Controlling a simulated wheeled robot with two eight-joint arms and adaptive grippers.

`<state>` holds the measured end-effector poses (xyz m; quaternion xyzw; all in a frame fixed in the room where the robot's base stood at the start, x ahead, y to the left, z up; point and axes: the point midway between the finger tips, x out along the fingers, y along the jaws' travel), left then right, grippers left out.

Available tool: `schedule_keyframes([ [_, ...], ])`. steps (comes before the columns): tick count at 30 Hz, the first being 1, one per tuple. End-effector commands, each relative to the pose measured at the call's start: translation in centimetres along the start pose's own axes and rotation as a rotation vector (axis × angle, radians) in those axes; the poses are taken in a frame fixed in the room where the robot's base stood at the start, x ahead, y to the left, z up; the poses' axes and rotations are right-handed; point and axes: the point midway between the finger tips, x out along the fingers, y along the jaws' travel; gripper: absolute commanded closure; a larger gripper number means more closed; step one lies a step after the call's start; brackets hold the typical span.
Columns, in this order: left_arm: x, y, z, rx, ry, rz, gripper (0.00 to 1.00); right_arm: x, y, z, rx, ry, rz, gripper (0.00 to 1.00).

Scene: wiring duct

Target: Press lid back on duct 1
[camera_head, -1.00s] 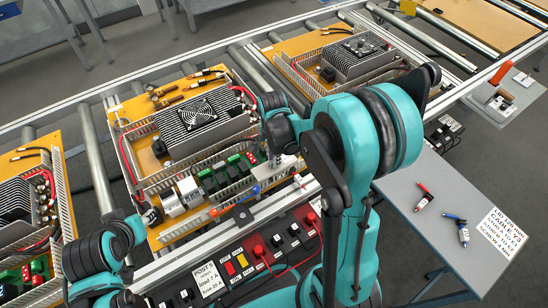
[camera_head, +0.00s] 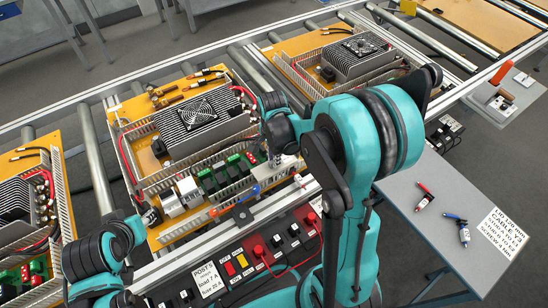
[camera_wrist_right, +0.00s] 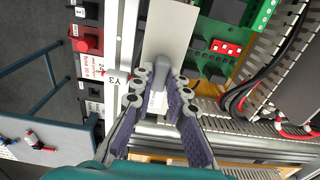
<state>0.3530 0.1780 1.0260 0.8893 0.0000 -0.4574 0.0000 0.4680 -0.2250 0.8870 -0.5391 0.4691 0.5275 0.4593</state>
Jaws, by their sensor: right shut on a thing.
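My right gripper (camera_wrist_right: 160,80) has its two purple-padded fingers closed on a grey grip piece on a pale, flat lid strip (camera_wrist_right: 170,30). In the head view my right gripper (camera_head: 277,158) is at the front edge of the middle orange board (camera_head: 140,105), partly hidden by its own wrist. The slotted grey duct (camera_wrist_right: 285,60) shows beside the green circuit card in the wrist view. Whether the lid is seated on a duct cannot be told.

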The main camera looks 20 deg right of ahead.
Motion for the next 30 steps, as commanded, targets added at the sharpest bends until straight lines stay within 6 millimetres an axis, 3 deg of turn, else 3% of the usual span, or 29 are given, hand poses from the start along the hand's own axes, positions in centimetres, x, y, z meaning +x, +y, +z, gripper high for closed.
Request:
schedule_keyframes([
  [26,1.6,0.0,1.1,0.0,0.0,0.0,0.63,2.3,0.0,0.1,0.0,0.0,0.0,1.0],
  [27,1.5,0.0,1.1,0.0,0.0,0.0,0.63,2.2,0.0,0.1,0.0,0.0,0.0,0.75],
  [29,1.5,0.0,1.1,0.0,0.0,0.0,0.63,2.2,0.0,0.1,0.0,0.0,0.0,0.61],
  [30,1.5,0.0,1.1,0.0,0.0,0.0,0.63,2.2,0.0,0.1,0.0,0.0,0.0,0.61],
])
